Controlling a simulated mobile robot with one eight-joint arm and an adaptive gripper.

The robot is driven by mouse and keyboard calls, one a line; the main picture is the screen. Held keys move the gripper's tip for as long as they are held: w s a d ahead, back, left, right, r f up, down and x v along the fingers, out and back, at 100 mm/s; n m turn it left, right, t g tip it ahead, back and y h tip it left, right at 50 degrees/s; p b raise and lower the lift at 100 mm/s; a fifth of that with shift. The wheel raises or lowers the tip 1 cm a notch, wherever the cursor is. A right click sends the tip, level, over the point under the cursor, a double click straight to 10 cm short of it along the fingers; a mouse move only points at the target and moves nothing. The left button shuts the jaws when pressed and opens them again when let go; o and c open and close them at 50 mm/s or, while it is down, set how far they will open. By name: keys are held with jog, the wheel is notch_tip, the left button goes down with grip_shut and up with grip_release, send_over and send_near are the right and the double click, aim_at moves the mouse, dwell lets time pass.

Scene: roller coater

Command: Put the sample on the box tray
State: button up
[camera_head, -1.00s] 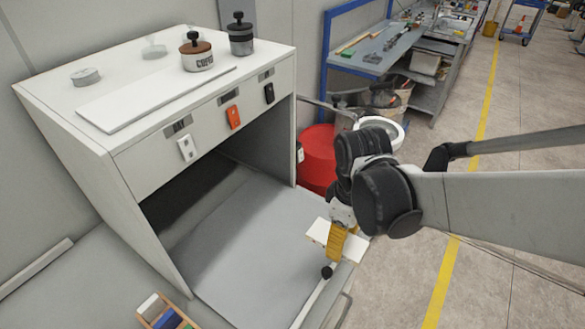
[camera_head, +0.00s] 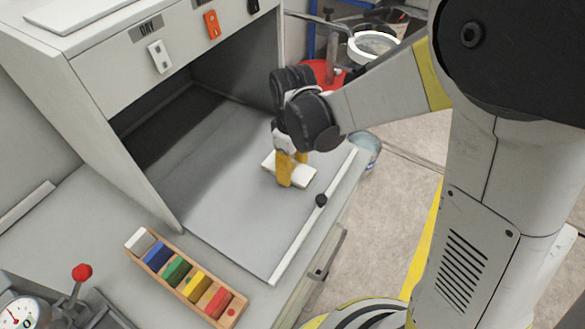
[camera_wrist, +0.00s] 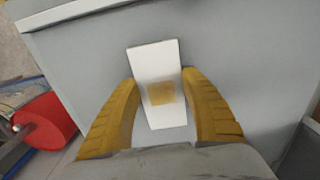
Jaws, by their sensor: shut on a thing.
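The sample is a white rectangular plate (camera_head: 304,176) with a tan square patch, which shows in the wrist view (camera_wrist: 158,92). My gripper (camera_head: 291,172) points down with its yellow fingers shut on the plate, one on each side in the wrist view (camera_wrist: 162,105). The plate is over the right part of the flat grey tray surface (camera_head: 225,185) at the open front of the white box (camera_head: 110,95). I cannot tell whether the plate touches the surface. A white bar (camera_head: 300,235) with a black knob runs along the tray's front edge.
A wooden rack (camera_head: 185,287) with several coloured blocks stands left of the tray. A gauge (camera_head: 18,312) and a red-knobbed lever (camera_head: 82,272) are at lower left. A red drum (camera_head: 325,73) stands behind my arm. The tray's middle is clear.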

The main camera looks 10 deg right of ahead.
jog(key=shift+f, duration=0.2)
jog(key=o, duration=1.2)
jog(key=shift+o, duration=0.2)
jog(key=shift+r, duration=0.15)
